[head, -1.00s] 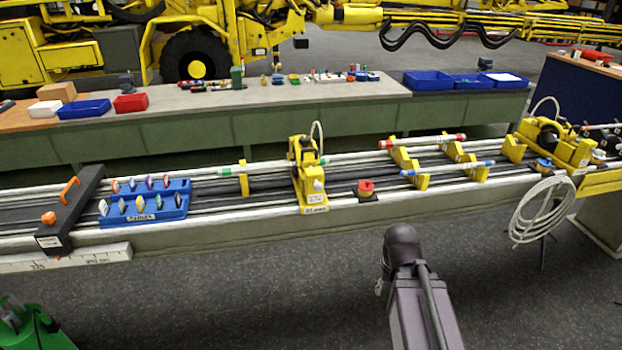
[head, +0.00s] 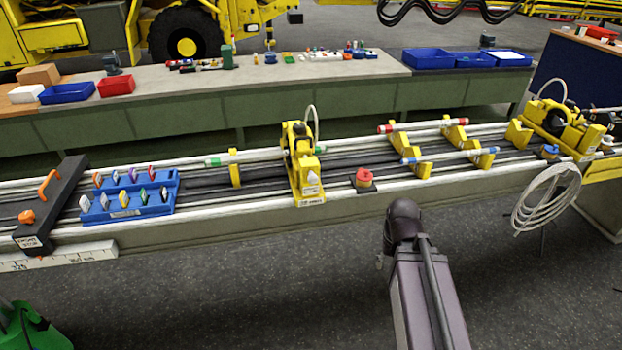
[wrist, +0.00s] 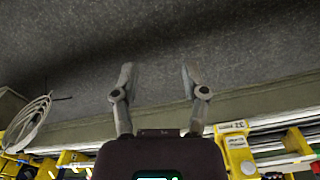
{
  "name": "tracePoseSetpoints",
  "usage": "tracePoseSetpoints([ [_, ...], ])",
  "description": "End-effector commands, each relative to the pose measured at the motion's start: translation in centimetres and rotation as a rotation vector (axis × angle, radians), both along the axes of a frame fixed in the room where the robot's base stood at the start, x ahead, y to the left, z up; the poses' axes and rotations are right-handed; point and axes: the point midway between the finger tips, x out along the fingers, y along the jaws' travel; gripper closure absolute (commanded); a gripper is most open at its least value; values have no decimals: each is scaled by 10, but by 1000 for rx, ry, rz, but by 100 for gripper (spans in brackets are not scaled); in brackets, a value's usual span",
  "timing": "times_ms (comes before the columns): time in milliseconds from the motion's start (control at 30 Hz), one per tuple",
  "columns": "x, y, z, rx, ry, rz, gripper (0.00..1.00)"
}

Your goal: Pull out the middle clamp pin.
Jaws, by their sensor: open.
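The middle clamp (head: 303,175) is a yellow block on the long rail bench, with a pale label low on its front and a light hose looping over its top. Its pin is too small to tell apart in the head view. A yellow labelled part, likely the same clamp (wrist: 238,155), shows at the lower right of the wrist view. My gripper (wrist: 158,72) is open and empty, its two fingers apart over bare grey floor. In the head view my arm stands in front of the bench, to the right of the middle clamp, and the fingers cannot be made out.
A red button (head: 363,178) sits right of the clamp. A blue rack (head: 150,208) with coloured tags and a black end stop (head: 52,205) lie to the left. A larger yellow unit (head: 560,130) and a white hose coil (head: 546,200) are at the right.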

Motion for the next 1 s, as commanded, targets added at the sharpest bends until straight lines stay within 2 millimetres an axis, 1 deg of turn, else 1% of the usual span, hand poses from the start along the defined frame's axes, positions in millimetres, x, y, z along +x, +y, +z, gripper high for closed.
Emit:
tracePoseSetpoints([
  [67,0,0,0,0,0,0,43],
  [167,1,0,-1,0,-2,0,16],
  [200,1,0,-1,0,-5,1,14],
  [333,8,3,-8,0,-34,5,14],
  [467,24,3,-21,-1,-104,9,14],
  [567,43,9,-34,-1,-189,20,14],
  [667,65,18,-48,2,-295,32,14],
  [800,100,33,-64,9,-467,55,14],
  [1000,146,58,-77,29,-719,85,14],
])
